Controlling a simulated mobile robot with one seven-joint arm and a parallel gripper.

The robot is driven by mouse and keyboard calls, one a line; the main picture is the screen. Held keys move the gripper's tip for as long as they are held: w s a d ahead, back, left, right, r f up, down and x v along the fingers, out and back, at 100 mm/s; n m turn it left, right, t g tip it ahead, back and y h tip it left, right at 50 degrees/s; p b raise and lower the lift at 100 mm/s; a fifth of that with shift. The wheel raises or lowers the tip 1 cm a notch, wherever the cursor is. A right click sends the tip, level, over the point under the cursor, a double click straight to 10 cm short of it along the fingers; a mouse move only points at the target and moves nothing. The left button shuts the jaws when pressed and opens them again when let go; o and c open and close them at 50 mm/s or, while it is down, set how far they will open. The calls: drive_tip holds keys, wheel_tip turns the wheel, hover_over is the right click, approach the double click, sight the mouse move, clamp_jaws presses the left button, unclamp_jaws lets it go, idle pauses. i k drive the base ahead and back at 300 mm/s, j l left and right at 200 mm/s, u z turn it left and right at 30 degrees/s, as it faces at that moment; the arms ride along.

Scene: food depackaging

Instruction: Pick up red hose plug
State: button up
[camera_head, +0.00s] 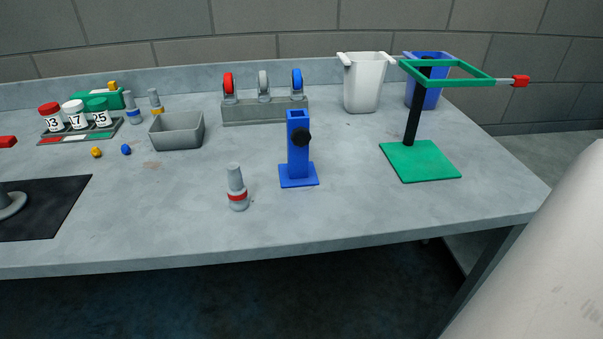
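The red hose plug (237,188) stands upright near the front of the grey table (350,215). It is a grey stepped cylinder with a red band near its base. Nothing touches it, and it is fully visible. Two similar grey plugs, one with a blue band (132,107) and one with a yellow band (156,102), stand at the back left. My gripper is not in view.
A blue stand with a black knob (298,153) is right of the plug. A green frame stand (420,162) is farther right. A grey bin (177,131) and a black mat (60,205) are left. Table around the plug is clear; its front edge is close.

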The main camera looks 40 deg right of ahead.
sight(236, 191)
drive_tip(key=z, duration=1.35)
drive_tip(key=j+z, duration=0.15)
drive_tip(key=j, duration=1.4)
drive_tip(key=k+j+z, duration=0.1)
drive_tip(key=k, duration=0.6)
drive_tip(key=i, duration=0.5)
